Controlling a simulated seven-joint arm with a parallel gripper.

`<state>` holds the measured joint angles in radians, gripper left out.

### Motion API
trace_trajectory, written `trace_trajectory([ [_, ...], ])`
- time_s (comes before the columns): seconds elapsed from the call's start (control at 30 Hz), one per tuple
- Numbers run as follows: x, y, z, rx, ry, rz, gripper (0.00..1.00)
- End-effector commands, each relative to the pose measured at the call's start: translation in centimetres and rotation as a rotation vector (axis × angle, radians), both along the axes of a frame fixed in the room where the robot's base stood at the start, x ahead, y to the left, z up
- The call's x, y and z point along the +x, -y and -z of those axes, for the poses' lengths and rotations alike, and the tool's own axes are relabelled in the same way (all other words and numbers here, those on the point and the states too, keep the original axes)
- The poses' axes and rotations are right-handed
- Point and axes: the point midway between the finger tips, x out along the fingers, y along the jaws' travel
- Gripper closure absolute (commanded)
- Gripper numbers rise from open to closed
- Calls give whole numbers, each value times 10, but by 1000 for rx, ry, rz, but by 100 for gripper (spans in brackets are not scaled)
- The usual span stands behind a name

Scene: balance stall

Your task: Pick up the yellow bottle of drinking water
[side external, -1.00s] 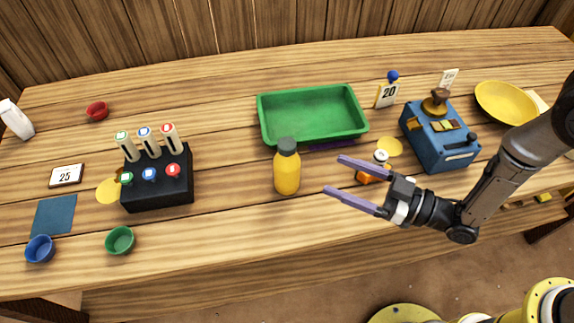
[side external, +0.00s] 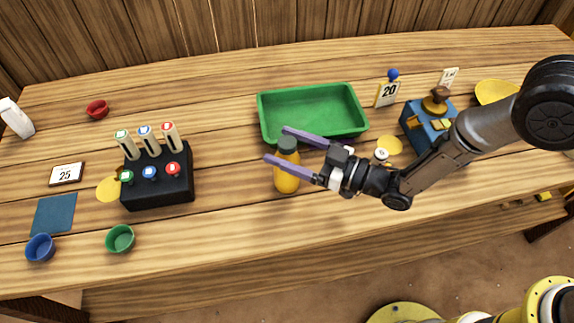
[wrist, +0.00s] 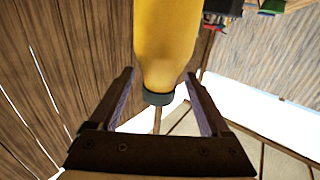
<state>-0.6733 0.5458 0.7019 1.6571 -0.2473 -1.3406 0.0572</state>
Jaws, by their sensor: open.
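The yellow bottle (side external: 286,182) with a dark grey cap stands upright on the wooden table, in front of the green tray. My gripper (side external: 287,144) is open, with its two purple fingers reaching left on either side of the bottle near its cap and upper part. In the wrist view the bottle (wrist: 166,45) appears between the two fingers (wrist: 160,92), its dark cap toward the palm. A gap shows between the cap and each finger. The front finger hides part of the bottle's upper body in the side view.
The green tray (side external: 262,104) lies just behind the bottle. A black stand (side external: 157,191) is at left. The table front of the bottle is clear.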

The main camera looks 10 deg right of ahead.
Motion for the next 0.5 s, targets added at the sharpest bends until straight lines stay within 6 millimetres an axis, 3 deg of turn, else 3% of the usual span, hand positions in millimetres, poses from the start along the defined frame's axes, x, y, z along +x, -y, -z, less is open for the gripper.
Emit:
trace_trajectory([
  [0.23,1,-1,0,0,0,1,21],
  [0.5,1,-1,0,0,0,1,70],
])
